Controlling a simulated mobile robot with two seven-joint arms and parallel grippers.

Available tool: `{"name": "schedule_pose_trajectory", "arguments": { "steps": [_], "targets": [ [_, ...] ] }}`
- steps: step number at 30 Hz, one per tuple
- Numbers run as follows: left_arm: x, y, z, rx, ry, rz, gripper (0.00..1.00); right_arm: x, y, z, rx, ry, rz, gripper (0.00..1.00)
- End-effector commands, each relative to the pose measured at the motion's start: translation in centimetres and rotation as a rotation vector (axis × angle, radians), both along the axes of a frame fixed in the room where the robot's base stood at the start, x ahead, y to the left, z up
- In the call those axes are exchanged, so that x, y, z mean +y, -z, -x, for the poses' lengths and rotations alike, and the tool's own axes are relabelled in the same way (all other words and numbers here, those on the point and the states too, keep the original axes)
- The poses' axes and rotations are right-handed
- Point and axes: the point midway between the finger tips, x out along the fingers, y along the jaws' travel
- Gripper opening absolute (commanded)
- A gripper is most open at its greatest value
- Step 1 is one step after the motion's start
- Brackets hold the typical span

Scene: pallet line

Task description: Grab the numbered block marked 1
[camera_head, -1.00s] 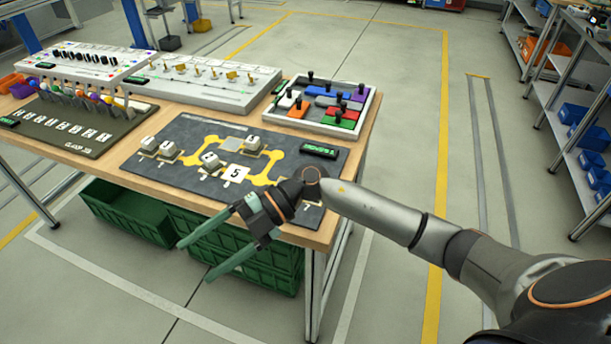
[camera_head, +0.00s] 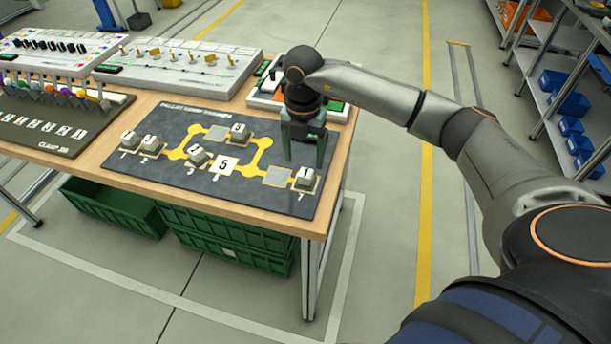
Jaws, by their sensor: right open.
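The block marked 1 (camera_head: 305,177) is a small pale cube at the right end of the dark mat (camera_head: 228,192) with yellow paths. It sits on a spot labelled 7. My right gripper (camera_head: 304,161) points down just behind the block, over the right side of the mat. Its two green fingers are apart with nothing seen between them. I cannot tell whether they touch the mat. Other numbered blocks stand further left: one at the back (camera_head: 240,132), one near the 5 plate (camera_head: 197,155), and two at the left (camera_head: 150,144). My left gripper is not in view.
Behind the mat are a white panel with yellow levers (camera_head: 180,68) and a tray of coloured pieces (camera_head: 339,111), partly hidden by my right arm. Green crates (camera_head: 230,245) stand under the wooden table (camera_head: 280,223).

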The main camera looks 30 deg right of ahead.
Motion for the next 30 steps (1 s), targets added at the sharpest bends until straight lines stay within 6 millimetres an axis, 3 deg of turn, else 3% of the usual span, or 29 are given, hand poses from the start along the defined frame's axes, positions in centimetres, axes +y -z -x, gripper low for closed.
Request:
{"name": "schedule_pose_trajectory", "arguments": {
  "steps": [5, 15, 23, 30],
  "targets": [
    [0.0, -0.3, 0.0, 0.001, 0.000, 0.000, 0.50, 0.0, 1.3, 0.1, 0.001, -0.002, 0.000, 0.75],
    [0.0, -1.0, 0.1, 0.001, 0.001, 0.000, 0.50, -0.4, 5.7, 0.3, 0.001, -0.002, -0.002, 0.75],
    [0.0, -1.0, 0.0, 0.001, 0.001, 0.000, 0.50, -0.4, 6.0, 0.3, -0.002, -0.003, -0.001, 0.75],
    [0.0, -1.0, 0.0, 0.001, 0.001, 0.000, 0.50, -0.4, 5.9, 0.3, -0.001, -0.003, -0.002, 0.49]
  ]
}}
